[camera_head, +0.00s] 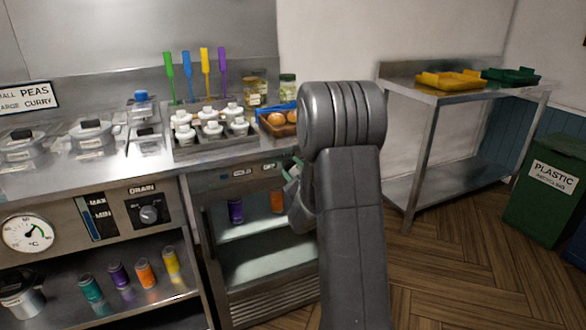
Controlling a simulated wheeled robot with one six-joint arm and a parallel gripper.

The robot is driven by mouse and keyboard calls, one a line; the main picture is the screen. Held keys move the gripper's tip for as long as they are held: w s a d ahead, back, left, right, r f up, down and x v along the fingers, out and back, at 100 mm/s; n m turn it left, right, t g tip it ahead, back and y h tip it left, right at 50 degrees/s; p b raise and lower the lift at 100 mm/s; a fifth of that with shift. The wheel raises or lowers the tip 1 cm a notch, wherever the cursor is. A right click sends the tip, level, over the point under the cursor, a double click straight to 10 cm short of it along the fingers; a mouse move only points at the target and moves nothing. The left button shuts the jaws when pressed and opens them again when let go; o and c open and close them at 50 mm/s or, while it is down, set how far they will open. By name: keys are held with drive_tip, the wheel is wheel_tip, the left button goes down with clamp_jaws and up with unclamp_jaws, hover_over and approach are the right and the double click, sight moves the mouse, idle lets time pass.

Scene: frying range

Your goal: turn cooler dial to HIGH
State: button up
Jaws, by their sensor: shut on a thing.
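The cooler (262,262) is a glass-fronted cabinet under the steel counter, with bottles inside. Its top strip carries a small display and lettering that is too small to read surely. My gripper (290,174) is at the right end of this strip, partly hidden behind my own grey arm. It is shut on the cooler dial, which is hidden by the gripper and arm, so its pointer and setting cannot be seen.
A drain knob (149,214) and a temperature gauge (27,232) are on the panel to the left. White-lidded pots (211,130) and a tray of round orange-brown items (277,119) stand on the counter. A steel table (440,96) and green bin (545,195) are at right, with open floor between.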

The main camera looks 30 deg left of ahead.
drive_tip(key=shift+m, duration=0.4)
drive_tip(key=o, duration=1)
drive_tip(key=v, duration=1.4)
drive_tip(key=shift+p, duration=0.3)
drive_tip(key=shift+a, duration=0.1)
drive_tip(key=x, duration=1.3)
drive_tip(key=shift+w+a, duration=0.3)
